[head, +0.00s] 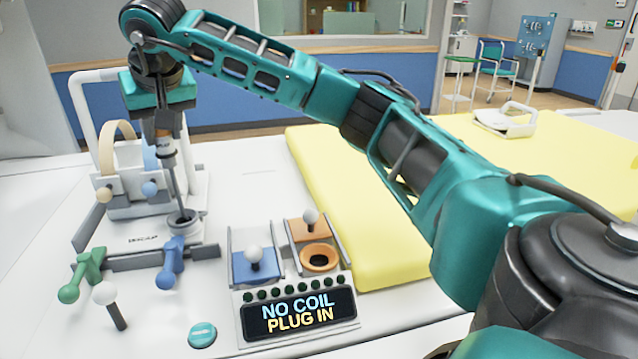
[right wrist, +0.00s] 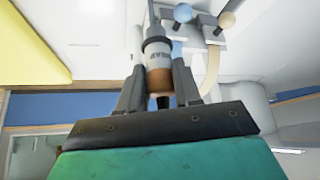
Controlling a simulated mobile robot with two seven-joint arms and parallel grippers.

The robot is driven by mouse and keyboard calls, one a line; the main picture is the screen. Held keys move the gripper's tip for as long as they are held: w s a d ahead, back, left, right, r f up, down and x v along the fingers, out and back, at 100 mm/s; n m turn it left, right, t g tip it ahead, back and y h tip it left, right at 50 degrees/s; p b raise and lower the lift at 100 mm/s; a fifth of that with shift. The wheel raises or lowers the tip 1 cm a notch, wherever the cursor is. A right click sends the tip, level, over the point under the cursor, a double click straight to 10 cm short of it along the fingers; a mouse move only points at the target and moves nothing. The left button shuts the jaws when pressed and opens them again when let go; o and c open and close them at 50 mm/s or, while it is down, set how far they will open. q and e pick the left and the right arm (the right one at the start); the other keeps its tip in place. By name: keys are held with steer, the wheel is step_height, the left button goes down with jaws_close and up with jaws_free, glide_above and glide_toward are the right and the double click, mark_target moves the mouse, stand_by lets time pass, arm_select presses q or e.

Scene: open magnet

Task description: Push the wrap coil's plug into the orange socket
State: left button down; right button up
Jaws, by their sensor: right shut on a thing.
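My right gripper (head: 165,132) is at the upper left in the head view, pointing down and shut on a plug (head: 166,152). In the right wrist view the plug (right wrist: 158,62) sits between the two fingers, with a white printed band and an orange-brown part. A grey stem or cable runs from it down to a round dark holder (head: 183,220) on the white rack; whether it is seated there I cannot tell. The orange socket (head: 319,258) is a ring with a dark open hole on the panel, well right of and below the gripper. My left gripper is not in view.
A display (head: 299,311) reads "NO COIL PLUG IN". Green (head: 88,272) and blue (head: 172,262) handles stand before the rack. A beige strap (head: 107,150) stands behind. A yellow pad (head: 350,210) lies right.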

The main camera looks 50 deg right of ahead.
stand_by(0.3)
